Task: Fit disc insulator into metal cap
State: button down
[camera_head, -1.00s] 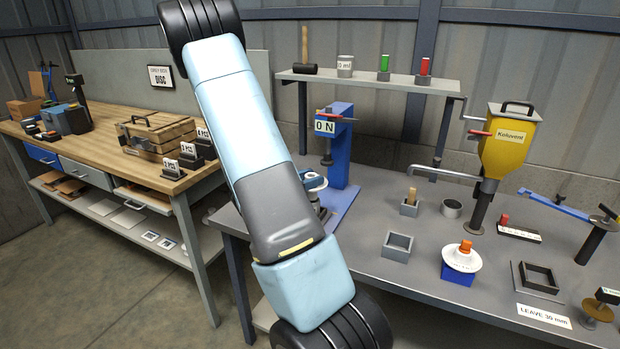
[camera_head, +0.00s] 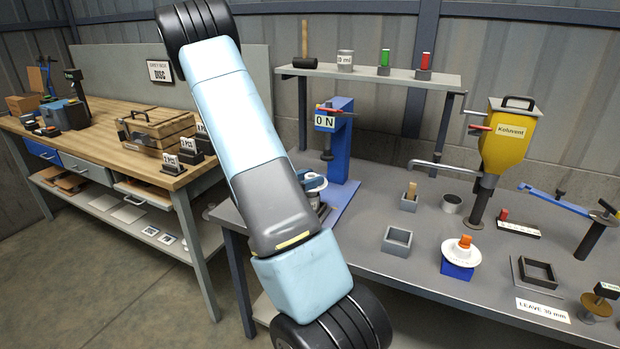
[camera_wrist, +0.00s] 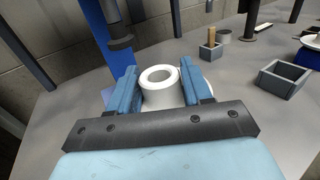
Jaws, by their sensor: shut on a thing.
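The white disc insulator (camera_wrist: 160,98) has a round hollow head, which my gripper (camera_wrist: 160,85) grips between two blue fingers in the wrist view. Its wider skirt shows beyond the fingers. In the head view, the white disc (camera_head: 314,182) and a blue fingertip show just right of my arm, near the foot of the blue press (camera_head: 342,150). Dark and grey metal parts (camera_head: 321,210) show below the disc. I cannot tell whether one is the metal cap, nor whether the disc touches it. My arm hides most of this spot.
The press display reads 0 N and its ram (camera_wrist: 120,40) hangs beside the gripper. An open grey square box (camera_head: 397,240), a white disc with an orange top on a blue block (camera_head: 459,262), and a yellow dispenser (camera_head: 506,138) stand to the right.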

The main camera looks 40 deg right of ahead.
jog(key=shift+f, duration=0.65)
jog(key=shift+c, duration=2)
grip_release()
jog(key=shift+a, duration=0.1)
jog(key=w+a, duration=0.1)
jog(key=a, duration=1.2)
jog(key=shift+w+a+f, duration=0.15)
jog(key=shift+w+a, duration=0.1)
jog(key=shift+w, duration=0.15)
jog(key=s+a+r+m+t+y, duration=0.4)
jog(key=s+a+r+m+y, duration=0.4)
jog(key=r, duration=0.4)
jog(key=s+a+r+m+t+y, duration=0.3)
jog(key=s+a+r+m+y, duration=0.5)
jog(key=s+a+r, duration=0.3)
jog(key=shift+s+a+r+m+t+y, duration=0.15)
jog(key=shift+s+r+m+t+y, duration=0.2)
jog(key=shift+s+y, duration=0.4)
